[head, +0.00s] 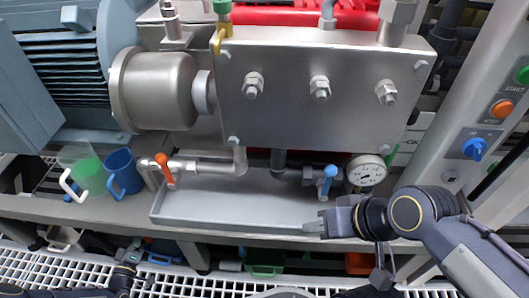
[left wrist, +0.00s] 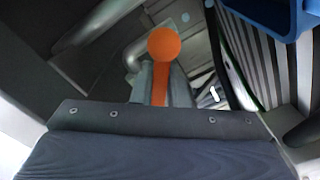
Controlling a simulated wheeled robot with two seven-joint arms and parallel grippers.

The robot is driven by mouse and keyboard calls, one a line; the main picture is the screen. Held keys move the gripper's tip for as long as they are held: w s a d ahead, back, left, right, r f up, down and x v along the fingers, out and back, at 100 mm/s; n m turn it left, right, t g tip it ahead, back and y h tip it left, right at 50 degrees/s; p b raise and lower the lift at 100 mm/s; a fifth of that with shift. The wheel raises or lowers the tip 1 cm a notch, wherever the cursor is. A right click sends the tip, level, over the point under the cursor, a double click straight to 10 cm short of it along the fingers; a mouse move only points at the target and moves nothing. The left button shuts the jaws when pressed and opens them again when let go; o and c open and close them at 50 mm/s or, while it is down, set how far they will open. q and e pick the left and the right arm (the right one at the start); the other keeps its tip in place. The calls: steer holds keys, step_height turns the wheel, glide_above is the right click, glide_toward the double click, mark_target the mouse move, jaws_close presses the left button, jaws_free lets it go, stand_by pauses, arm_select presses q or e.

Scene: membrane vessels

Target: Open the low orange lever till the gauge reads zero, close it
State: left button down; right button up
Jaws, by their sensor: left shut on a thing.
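In the left wrist view an orange lever with a round knob (left wrist: 164,45) stands between the fingers of my left gripper (left wrist: 163,88), which is shut on it. In the head view my left gripper (head: 131,252) is low at the left, below the bench edge, and what it holds is hidden there. Another orange lever (head: 163,166) shows on the pipe above the tray, with no gripper at it. The round white gauge (head: 367,170) is right of the blue lever (head: 329,172); its reading is too small to tell. My right gripper (head: 325,222) is at the tray's front right; its jaw opening is unclear.
A shallow grey tray (head: 188,217) lies under the steel block (head: 320,115). A blue mug (head: 122,172) and a clear jug with green liquid (head: 88,170) stand on the bench at left. White grating (head: 60,268) and several bins lie below. A switch panel (head: 475,145) is at right.

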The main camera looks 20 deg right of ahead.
arm_select(q)
steer(key=a+f+m, duration=0.1)
steer(key=m, duration=0.2)
steer(key=w+a+f+m, duration=0.1)
steer(key=a+m, duration=0.1)
steer(key=m, duration=0.2)
steer(key=w+a+f+m, duration=0.1)
steer(key=m, duration=0.3)
steer(key=shift+a, duration=0.35)
steer(key=c, duration=1.4)
jaws_free()
steer(key=shift+a+r, duration=0.1)
